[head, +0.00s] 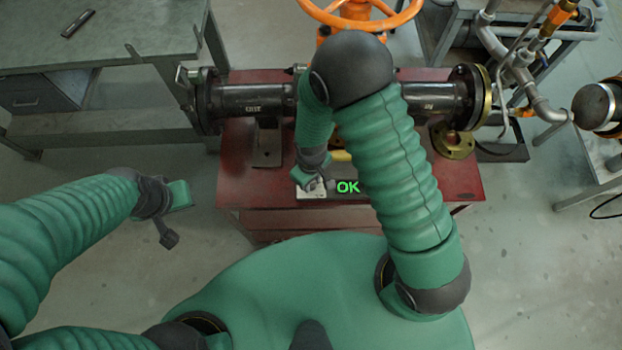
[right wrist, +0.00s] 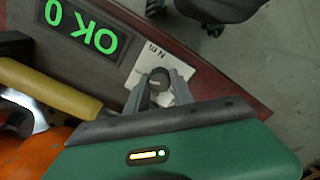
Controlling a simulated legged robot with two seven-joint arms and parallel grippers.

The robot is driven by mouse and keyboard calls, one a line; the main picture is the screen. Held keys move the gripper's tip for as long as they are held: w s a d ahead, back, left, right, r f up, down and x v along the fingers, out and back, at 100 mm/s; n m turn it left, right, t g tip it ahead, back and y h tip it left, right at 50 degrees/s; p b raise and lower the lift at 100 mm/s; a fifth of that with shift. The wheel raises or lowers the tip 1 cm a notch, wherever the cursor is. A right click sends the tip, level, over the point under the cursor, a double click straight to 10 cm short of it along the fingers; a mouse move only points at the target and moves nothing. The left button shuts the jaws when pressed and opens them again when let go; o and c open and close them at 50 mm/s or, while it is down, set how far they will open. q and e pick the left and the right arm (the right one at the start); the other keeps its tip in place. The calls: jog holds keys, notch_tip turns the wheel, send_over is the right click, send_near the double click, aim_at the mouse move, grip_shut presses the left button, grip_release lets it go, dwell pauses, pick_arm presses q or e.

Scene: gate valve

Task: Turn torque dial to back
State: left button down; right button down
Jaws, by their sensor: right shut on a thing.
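The torque dial (right wrist: 159,78) is a small dark round knob on a white plate marked "Nm" (right wrist: 150,58) in the right wrist view. My right gripper (right wrist: 158,84) is shut on the dial, with one grey finger on each side of it. In the head view my right gripper (head: 314,186) reaches down to the front of the red bench, and the dial itself is mostly hidden there. A black display beside it reads a green "OK" (head: 348,187). My left gripper (head: 167,236) hangs over the floor at left, away from the bench; its opening is unclear.
The red bench (head: 240,170) carries a dark pipe (head: 245,98) with an orange handwheel (head: 360,12) behind. A yellow handle (right wrist: 50,90) lies close to my right gripper. A grey table (head: 120,40) stands at back left. The floor at left is clear.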

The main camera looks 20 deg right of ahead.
jog(key=shift+w, duration=0.1)
jog(key=c, duration=1.1)
grip_release()
notch_tip(320, 180, up, 17)
jog(key=p, duration=0.2)
jog(key=shift+f, duration=0.1)
jog(key=s+d+r+m+t, duration=0.2)
jog(key=s+d+r+m, duration=0.2)
jog(key=d, duration=0.4)
jog(key=shift+d+r+m+t, duration=0.2)
jog(key=shift+m+t, duration=0.1)
jog(key=shift+m, duration=0.5)
